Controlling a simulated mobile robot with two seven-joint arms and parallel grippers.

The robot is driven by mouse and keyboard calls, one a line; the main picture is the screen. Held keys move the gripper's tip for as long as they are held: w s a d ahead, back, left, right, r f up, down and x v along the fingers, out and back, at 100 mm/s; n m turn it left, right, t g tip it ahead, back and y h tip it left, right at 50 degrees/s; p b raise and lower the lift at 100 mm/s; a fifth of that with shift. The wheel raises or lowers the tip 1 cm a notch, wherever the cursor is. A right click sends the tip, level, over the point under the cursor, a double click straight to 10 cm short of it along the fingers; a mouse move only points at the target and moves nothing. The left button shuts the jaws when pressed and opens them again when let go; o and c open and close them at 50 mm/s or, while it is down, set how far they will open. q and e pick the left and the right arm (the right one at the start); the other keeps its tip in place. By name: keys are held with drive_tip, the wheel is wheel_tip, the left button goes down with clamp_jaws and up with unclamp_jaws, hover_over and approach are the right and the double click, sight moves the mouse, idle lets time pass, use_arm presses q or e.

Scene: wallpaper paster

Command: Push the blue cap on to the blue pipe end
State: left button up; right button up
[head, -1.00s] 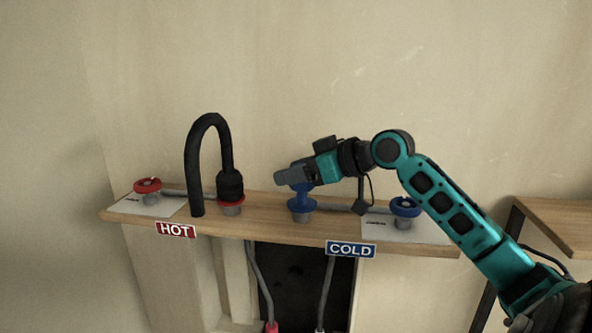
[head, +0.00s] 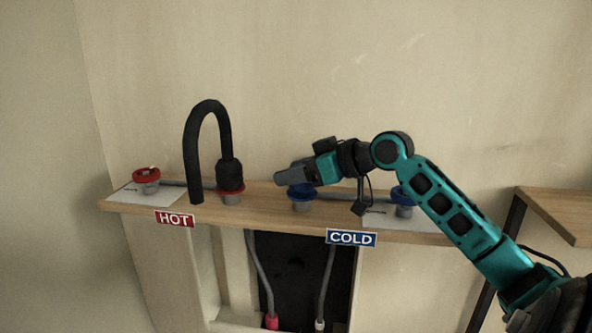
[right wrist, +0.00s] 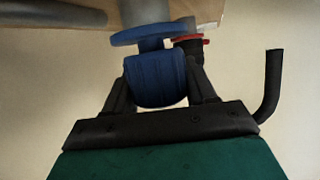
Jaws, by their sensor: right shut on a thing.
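My right gripper (head: 284,178) is shut on the blue cap, just above the blue pipe end (head: 303,193) on the shelf. In the right wrist view the rounded blue cap (right wrist: 156,82) sits between the two fingers. That view shows the shelf at the top, with the blue flange of the pipe end (right wrist: 150,35) close to the cap. A narrow blue neck shows between cap and flange; I cannot tell how far the cap is seated. In the head view the gripper hides most of the cap. My left gripper is not in view.
The wooden shelf (head: 260,217) carries a black curved hose (head: 190,150) ending on a red-rimmed fitting (head: 231,197). A red-ringed fitting (head: 146,180) stands at the left and another blue-ringed fitting (head: 403,196) right of the gripper, partly behind my arm. HOT (head: 174,219) and COLD (head: 351,238) signs hang in front.

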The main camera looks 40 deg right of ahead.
drive_tip(key=shift+f, duration=0.45)
drive_tip(key=shift+f, duration=0.1)
drive_tip(key=o, duration=1.1)
drive_tip(key=b+v, duration=0.1)
drive_tip(key=v, duration=1.2)
